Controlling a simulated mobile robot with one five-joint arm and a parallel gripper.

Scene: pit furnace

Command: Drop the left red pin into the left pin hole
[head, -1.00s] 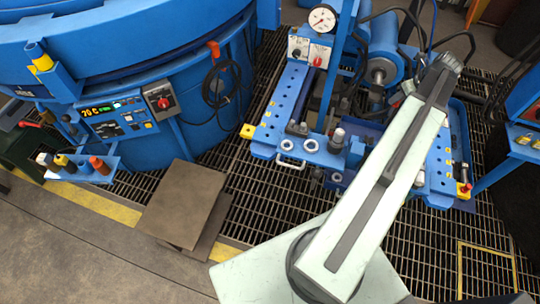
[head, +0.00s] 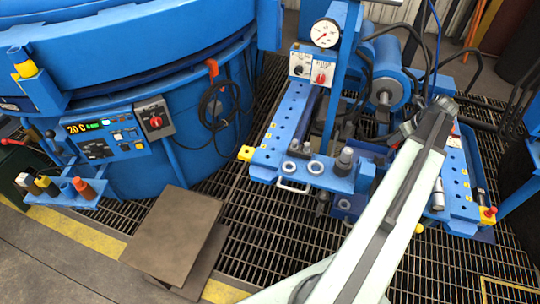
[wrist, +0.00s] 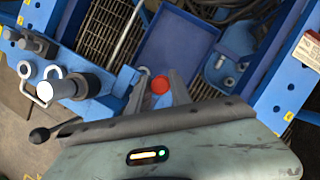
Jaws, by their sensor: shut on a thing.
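In the wrist view my gripper (wrist: 160,88) is shut on a red pin (wrist: 160,85), whose round red top shows between the fingers. The pin's lower part is hidden. The gripper is over the blue fixture, to the right of an upright grey post. In the head view my arm hides the gripper and the held pin. A yellow block (head: 245,153) sits at the left corner of the blue fixture, with no pin visible on it. I cannot make out its hole. A second red pin (head: 488,212) stands at a yellow block on the fixture's right corner.
The blue fixture (head: 268,150) carries two pale rings (head: 315,167), a grey post (head: 345,158) and a front handle. A gauge (head: 325,33) stands behind. The blue furnace (head: 190,120) is at left, with a rack of coloured pieces (head: 78,190). Open grating lies in front.

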